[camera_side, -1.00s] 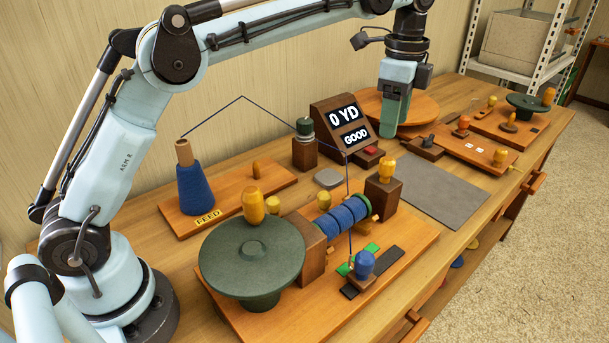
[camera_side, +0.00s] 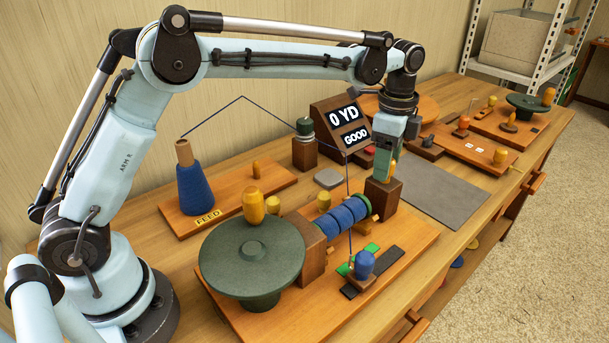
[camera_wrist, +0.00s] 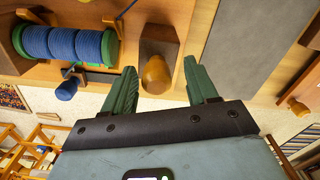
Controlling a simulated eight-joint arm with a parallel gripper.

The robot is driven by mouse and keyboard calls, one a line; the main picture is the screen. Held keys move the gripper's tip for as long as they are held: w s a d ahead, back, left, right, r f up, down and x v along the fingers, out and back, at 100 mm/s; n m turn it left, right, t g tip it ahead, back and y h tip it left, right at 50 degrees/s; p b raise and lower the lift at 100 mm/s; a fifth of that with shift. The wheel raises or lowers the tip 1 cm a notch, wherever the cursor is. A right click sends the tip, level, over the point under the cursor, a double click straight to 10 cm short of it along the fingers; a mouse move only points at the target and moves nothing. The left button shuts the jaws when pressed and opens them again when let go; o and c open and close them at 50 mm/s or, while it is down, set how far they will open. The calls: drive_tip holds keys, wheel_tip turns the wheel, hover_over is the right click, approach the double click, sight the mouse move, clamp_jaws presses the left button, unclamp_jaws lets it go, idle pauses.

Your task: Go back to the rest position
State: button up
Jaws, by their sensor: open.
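My gripper (camera_side: 389,160) is above the bench at the winding station, in front of the display's right side. In the side view it overlaps the wooden post (camera_side: 383,196) at the right end of the winder and hides the post's yellow knob. In the wrist view my gripper (camera_wrist: 158,85) is open, its two green fingers apart. The yellow knob (camera_wrist: 156,74) shows between the fingers on its post (camera_wrist: 160,45); I cannot tell whether the fingers reach around it. Nothing is held.
A blue-wound spool (camera_side: 343,215) with a green flange lies left of the post. A blue thread runs from the feed cone (camera_side: 195,187) over a guide. The display (camera_side: 343,125) reads 0 YD, GOOD. A green crank disc (camera_side: 252,255) stands at front. A grey mat (camera_side: 440,195) is clear.

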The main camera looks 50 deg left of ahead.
drive_tip(key=shift+s+f, duration=0.4)
drive_tip(key=shift+f, duration=0.3)
drive_tip(key=shift+s, duration=0.4)
drive_tip(key=shift+w, duration=0.1)
drive_tip(key=shift+w, duration=0.55)
drive_tip(key=r, duration=1.1)
drive_tip(key=shift+w+r, duration=0.15)
drive_tip(key=shift+w, duration=0.05)
idle(0.7)
